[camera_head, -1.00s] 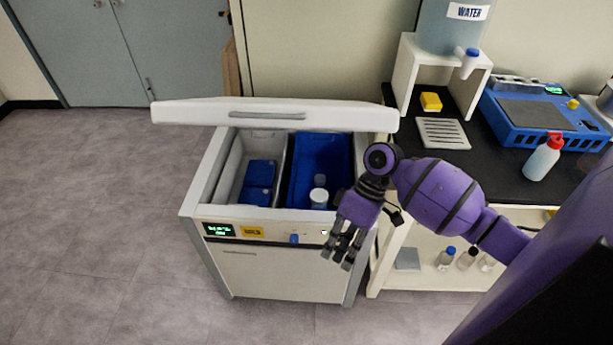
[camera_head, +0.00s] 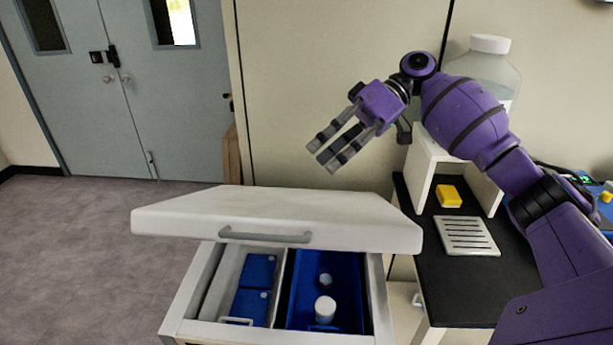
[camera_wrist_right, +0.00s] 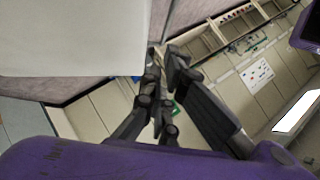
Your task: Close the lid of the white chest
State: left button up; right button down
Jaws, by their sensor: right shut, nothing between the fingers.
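The white chest (camera_head: 186,322) stands at the lower middle of the head view. Its lid (camera_head: 275,212) is raised and tilted over the back of the opening, with a grey handle (camera_head: 265,237) along its front edge. The chest's inside shows below the lid. My right gripper (camera_head: 324,160) is shut and empty, above the lid and apart from it in the head view. In the right wrist view its dark fingers (camera_wrist_right: 165,68) are close together, and a plain white surface, probably the lid, fills the upper left. My left gripper is not in view.
Inside the chest are blue boxes (camera_head: 250,307) and a blue bin (camera_head: 350,290) with white-capped containers (camera_head: 325,308). To the right, a black-topped counter (camera_head: 440,300) holds a yellow block (camera_head: 448,196), a slotted plate (camera_head: 467,236) and a white stand. Floor to the left is clear.

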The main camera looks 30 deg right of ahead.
jog(key=x, duration=0.3)
jog(key=p, duration=0.1)
send_over(291, 227)
jog(key=w+d, duration=0.2)
notch_tip(291, 227, down, 3)
jog(key=shift+w+d+r, duration=0.1)
jog(key=shift+d+r, duration=0.05)
jog(key=shift+r, duration=0.05)
jog(key=a+f, duration=0.1)
jog(key=s+a+f, duration=0.1)
jog(key=shift+s+f+p, duration=0.3)
jog(key=shift+f+p, duration=0.05)
jog(key=shift+s+f, duration=0.25)
jog(key=shift+a+f, duration=0.1)
jog(key=shift+f, duration=0.05)
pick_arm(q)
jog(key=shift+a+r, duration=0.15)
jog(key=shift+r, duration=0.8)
pick_arm(e)
jog(key=shift+f, duration=0.1)
jog(key=shift+s, duration=0.15)
